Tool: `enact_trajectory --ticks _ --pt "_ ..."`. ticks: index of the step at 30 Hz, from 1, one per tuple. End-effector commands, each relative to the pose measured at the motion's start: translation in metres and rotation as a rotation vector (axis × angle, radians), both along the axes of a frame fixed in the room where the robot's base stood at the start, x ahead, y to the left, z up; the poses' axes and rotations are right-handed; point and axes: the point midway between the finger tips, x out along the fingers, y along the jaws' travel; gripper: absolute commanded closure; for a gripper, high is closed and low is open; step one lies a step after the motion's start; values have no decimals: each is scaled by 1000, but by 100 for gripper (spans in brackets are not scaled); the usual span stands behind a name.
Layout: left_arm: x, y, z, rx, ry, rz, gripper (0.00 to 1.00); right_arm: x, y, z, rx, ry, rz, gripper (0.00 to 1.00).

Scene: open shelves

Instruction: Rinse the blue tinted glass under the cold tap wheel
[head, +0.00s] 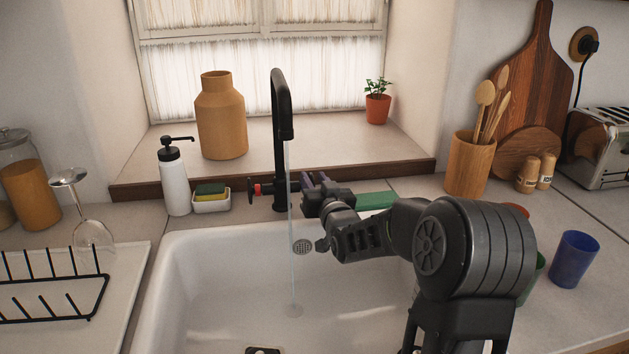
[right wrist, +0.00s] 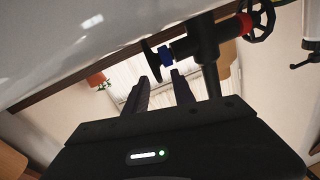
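The blue tinted glass (head: 574,260) stands upright on the counter right of the sink. The black tap (head: 281,130) stands behind the sink, and a thin water stream (head: 291,235) falls from its spout into the basin. My right gripper (head: 314,184) is at the tap's right side. In the right wrist view its two fingers (right wrist: 160,82) are apart with nothing between them. The blue-collared cold wheel (right wrist: 152,60) is just beyond the fingertips; in the head view the gripper largely hides it. The red-collared wheel (head: 257,189) is on the tap's left side. My left gripper is out of view.
The white sink (head: 200,290) holds no dishes in view. A green glass (head: 538,272) and an orange-rimmed one (head: 518,209) are partly hidden behind my right arm. A sponge dish (head: 211,203) and soap bottle (head: 173,185) stand left of the tap. A dish rack (head: 60,318) is at left.

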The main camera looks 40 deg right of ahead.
Motion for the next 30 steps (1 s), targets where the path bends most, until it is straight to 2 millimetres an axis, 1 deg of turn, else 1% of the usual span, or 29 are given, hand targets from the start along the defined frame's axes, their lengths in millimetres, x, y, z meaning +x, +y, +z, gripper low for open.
enact_trajectory --ticks 1,2,12,25,28,30 --pt "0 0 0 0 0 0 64 0 0 0 0 0 0 70" --pt "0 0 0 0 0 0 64 0 0 0 0 0 0 73" --pt "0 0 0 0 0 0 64 0 0 0 0 0 0 100" --pt "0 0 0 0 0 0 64 0 0 0 0 0 1 100" --pt "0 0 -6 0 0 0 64 0 1 -3 -3 -5 1 100" --pt "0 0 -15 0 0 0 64 0 1 -6 -9 -17 1 100"
